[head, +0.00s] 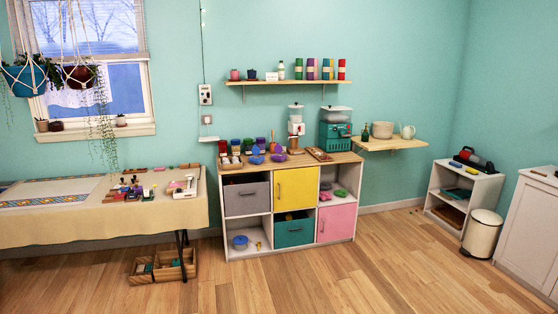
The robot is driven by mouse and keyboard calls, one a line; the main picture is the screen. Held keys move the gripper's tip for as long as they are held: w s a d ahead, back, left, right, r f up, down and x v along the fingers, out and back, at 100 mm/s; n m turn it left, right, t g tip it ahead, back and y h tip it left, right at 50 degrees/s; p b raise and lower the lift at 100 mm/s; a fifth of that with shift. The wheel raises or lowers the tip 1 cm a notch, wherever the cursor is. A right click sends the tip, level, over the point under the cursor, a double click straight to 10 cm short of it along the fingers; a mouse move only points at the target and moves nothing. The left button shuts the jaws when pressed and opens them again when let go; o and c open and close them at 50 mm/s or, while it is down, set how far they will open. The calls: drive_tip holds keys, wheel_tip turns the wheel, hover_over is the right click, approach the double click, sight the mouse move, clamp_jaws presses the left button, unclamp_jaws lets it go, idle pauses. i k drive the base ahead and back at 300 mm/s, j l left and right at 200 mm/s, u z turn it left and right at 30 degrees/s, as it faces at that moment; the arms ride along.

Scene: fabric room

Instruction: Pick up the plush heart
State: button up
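I cannot single out the plush heart for certain at this size. On top of the cube cabinet (232,166) are a small blue soft-looking shape (257,155) and a purple one (279,154). Either may be a heart, but their outlines are too small to be sure. Flat pink (325,196) and green (341,193) pieces lie in the cabinet's open upper right cubby. My gripper is not in view.
A cloth-covered table (90,222) with small tools stands left, a wooden divided box (155,268) on the floor by it. A white bin (482,233), low shelf (440,190) and white cabinet (530,225) stand right. The wooden floor in front is clear.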

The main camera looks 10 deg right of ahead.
sight(279, 158)
drive_tip(key=i+l, duration=0.1)
drive_tip(key=i, duration=1)
drive_tip(key=i+u, duration=0.1)
drive_tip(key=i, duration=0.95)
drive_tip(key=i+l, duration=0.2)
drive_tip(key=i, duration=0.3)
drive_tip(key=i+l, duration=0.15)
drive_tip(key=i, duration=0.35)
drive_tip(key=i+l+u, duration=0.1)
drive_tip(key=i, duration=0.4)
drive_tip(key=i+l, duration=0.3)
drive_tip(key=i, duration=0.2)
drive_tip(key=i+l, duration=0.25)
drive_tip(key=i, duration=0.25)
drive_tip(key=i+l, duration=0.2)
drive_tip(key=i, duration=0.3)
drive_tip(key=u, duration=0.05)
